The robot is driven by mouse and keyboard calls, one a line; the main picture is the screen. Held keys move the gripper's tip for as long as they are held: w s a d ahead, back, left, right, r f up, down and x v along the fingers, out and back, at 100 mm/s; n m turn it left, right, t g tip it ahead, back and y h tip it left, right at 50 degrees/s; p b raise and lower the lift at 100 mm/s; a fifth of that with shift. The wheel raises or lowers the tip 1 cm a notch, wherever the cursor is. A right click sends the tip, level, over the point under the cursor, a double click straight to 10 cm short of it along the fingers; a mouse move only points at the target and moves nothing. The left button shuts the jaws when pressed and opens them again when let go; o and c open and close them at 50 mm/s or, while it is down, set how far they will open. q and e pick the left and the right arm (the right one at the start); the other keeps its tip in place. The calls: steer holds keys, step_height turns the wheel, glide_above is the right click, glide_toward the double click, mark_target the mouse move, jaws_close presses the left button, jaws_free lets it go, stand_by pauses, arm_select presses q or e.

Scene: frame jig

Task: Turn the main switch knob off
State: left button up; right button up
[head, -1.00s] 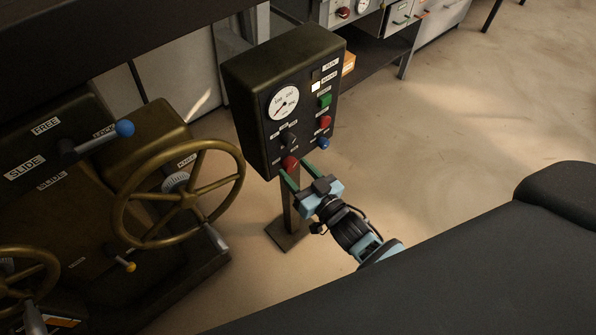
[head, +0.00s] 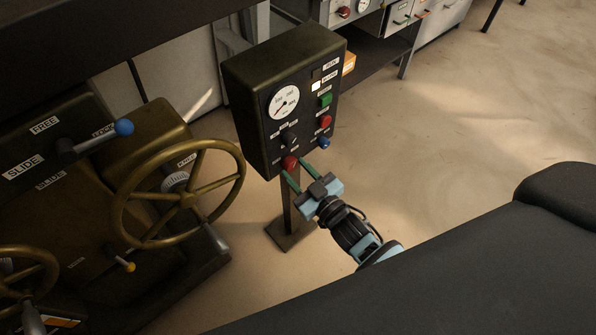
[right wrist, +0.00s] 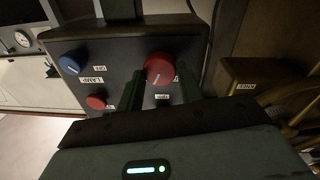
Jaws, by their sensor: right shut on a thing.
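The red main switch knob (head: 290,162) sits at the lower edge of the dark control box (head: 251,122), which stands on a post. My right gripper (head: 303,172) reaches up to it from below right, its two green fingers at the knob. In the right wrist view the red knob (right wrist: 159,68) is between the green fingers (right wrist: 162,88), which are shut on it. A pale line marks the knob's face. A label lies just below it, too small to read surely. My left gripper is not in view.
The box also bears a round gauge (head: 284,102), a black knob (head: 289,138), a green button (head: 325,100), a red button (head: 325,122) and a blue knob (head: 323,143). A brass handwheel (head: 180,195) stands close at left. The floor at right is clear.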

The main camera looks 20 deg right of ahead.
steer(key=n, duration=0.3)
steer(key=shift+n, duration=0.4)
steer(key=n+b, duration=0.1)
steer(key=n, duration=0.2)
steer(key=shift+f+n+y, duration=0.15)
steer(key=shift+n+y, duration=0.25)
steer(key=n+b, duration=0.1)
steer(key=n, duration=0.2)
steer(key=shift+n, duration=0.4)
steer(key=shift+n+y+b, duration=0.3)
steer(key=shift+n+b, duration=0.15)
steer(key=shift+n, duration=1.15)
steer(key=o, duration=1)
steer(key=shift+s+d, duration=0.1)
